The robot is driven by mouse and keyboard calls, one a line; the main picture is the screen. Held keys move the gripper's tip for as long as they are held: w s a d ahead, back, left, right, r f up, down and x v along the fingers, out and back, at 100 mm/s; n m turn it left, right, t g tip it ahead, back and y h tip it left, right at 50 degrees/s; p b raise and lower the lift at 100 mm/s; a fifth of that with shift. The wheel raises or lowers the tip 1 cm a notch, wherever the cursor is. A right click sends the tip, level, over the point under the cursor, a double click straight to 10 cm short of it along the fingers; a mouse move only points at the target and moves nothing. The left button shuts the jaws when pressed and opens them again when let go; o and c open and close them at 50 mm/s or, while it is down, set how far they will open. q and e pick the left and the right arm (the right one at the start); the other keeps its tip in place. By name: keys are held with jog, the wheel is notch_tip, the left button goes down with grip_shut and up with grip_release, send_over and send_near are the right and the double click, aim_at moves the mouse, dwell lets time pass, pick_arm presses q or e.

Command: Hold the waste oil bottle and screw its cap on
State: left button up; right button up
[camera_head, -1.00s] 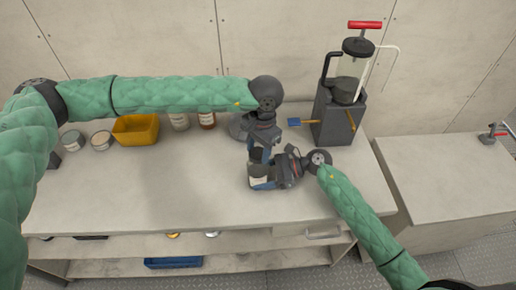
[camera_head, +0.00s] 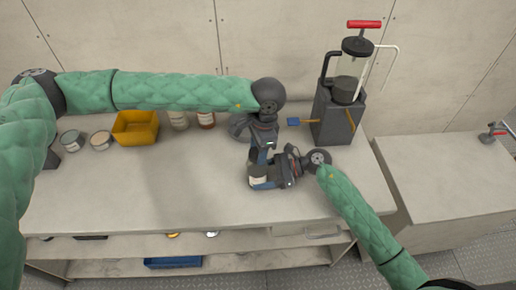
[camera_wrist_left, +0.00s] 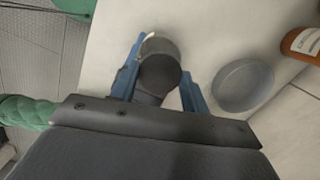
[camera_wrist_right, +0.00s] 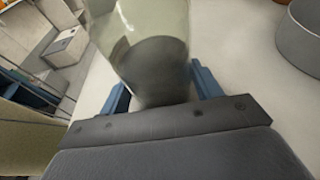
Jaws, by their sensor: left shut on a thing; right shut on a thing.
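The waste oil bottle (camera_wrist_right: 150,60) is clear with dark oil inside. It stands between the blue fingers of my right gripper (camera_wrist_right: 162,92), which is shut on it from the side. In the head view the bottle (camera_head: 257,178) is upright on the bench, partly hidden by my right gripper (camera_head: 266,183). My left gripper (camera_head: 266,155) is above, pointing down, shut on the dark round cap (camera_wrist_left: 160,74). In the left wrist view the cap lies between the fingers of the left gripper (camera_wrist_left: 160,84). Whether the cap sits on the bottle's neck is hidden.
A round grey dish (camera_wrist_left: 243,86) stands close beside the grippers. Behind are an oil extractor (camera_head: 338,110), a yellow bin (camera_head: 135,128), small bottles (camera_head: 206,120) and tins (camera_head: 100,141). The bench's front left (camera_head: 130,190) is clear.

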pick_arm(q)
jog(key=o, duration=1.3)
jog(key=shift+o, duration=0.2)
notch_tip(320, 180, up, 12)
jog(key=d, duration=0.1)
jog(key=shift+w+d, duration=0.2)
jog(key=shift+f, duration=0.1)
pick_arm(e)
jog(key=o, duration=1.5)
jog(key=shift+c, duration=0.2)
jog(key=shift+d, duration=0.1)
